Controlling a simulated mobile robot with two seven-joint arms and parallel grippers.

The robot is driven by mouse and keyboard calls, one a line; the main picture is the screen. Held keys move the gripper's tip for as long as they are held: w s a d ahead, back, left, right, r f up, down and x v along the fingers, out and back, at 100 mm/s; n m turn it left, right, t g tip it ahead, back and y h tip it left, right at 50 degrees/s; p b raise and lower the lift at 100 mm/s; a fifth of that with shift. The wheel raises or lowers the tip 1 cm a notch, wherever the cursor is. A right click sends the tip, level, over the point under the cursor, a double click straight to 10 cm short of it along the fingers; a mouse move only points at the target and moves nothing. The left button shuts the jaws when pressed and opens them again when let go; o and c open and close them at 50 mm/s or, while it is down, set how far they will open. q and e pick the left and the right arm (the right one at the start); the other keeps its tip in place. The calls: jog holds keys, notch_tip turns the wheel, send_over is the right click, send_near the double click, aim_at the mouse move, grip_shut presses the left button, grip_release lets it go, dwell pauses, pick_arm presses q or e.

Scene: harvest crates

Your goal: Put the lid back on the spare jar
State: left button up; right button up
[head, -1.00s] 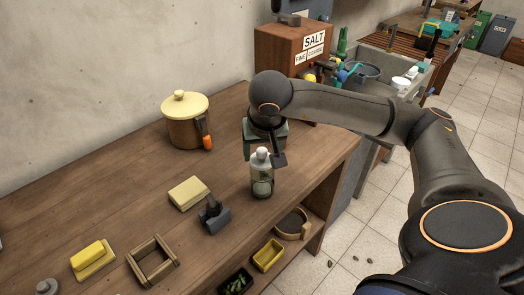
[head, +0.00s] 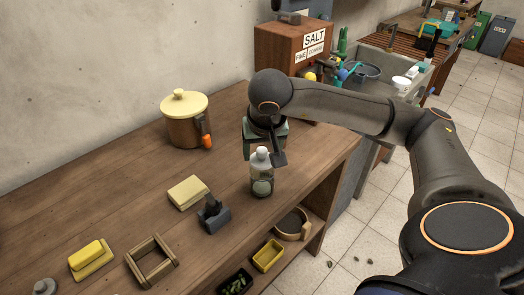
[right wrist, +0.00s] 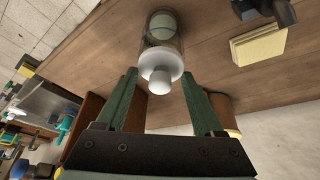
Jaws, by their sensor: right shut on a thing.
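The spare jar (head: 262,182) is a clear jar with a pale round label, standing upright near the table's right edge. Its white lid (head: 262,151), with a round knob, is at the jar's mouth. In the right wrist view the lid's knob (right wrist: 160,82) lies between the green fingers, with the jar (right wrist: 163,32) beyond it. My right gripper (head: 266,156) is shut on the lid, over the jar. I cannot tell whether the lid sits fully on the rim. My left gripper is not in view.
A brown pot with a cream lid (head: 184,104) stands behind left. A cream block (head: 188,192), a dark grey holder (head: 213,216), a wooden frame (head: 152,262) and a yellow butter dish (head: 89,259) lie left. A salt box (head: 290,52) stands at the back. Bare table lies between them.

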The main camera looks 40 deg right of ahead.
jog(key=o, duration=1.3)
jog(key=shift+r, duration=0.1)
jog(key=shift+r+p, duration=2.55)
jog(key=shift+r, duration=0.9)
grip_shut()
